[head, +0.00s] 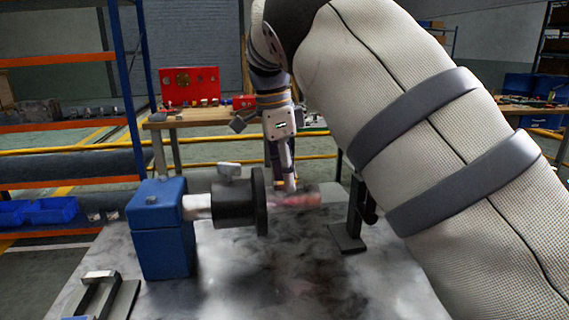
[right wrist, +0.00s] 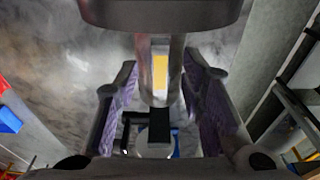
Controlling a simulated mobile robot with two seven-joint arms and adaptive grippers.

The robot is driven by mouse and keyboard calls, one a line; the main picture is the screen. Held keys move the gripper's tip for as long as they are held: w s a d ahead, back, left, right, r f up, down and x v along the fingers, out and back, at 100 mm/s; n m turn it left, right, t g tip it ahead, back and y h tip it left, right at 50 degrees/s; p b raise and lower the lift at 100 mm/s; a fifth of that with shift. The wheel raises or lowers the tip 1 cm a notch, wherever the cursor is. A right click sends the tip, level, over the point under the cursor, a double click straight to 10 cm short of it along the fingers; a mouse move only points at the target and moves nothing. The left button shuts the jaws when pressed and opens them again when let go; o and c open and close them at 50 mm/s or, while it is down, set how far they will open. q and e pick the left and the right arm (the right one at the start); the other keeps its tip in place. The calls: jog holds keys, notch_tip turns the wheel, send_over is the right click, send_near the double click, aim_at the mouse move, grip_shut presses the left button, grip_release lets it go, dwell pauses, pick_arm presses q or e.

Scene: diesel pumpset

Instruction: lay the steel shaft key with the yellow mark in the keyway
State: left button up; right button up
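The steel shaft stub (head: 308,199) sticks out to the right of the black coupling (head: 236,203). It carries a blurred pinkish patch. My right gripper (head: 288,182) points down over this stub. In the right wrist view its two purple-padded fingers (right wrist: 160,90) stand apart, one on each side of a bright metal piece. A yellow mark (right wrist: 160,72) shows on top of that piece, on what looks like the steel key. The keyway is hidden, and I cannot tell whether the key is seated. My left gripper is out of view.
A blue bearing block (head: 162,228) carries the shaft on the grey bench top (head: 270,285). A black stand (head: 349,228) is just right of the stub. A dark fixture (head: 103,292) sits at the front left. My right arm fills the right side.

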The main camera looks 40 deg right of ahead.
aim_at(277, 183)
notch_tip(277, 183, up, 11)
jog(key=a, duration=0.1)
jog(key=shift+w+a+r, duration=0.15)
jog(key=shift+w+a, duration=0.15)
jog(key=shift+w, duration=0.1)
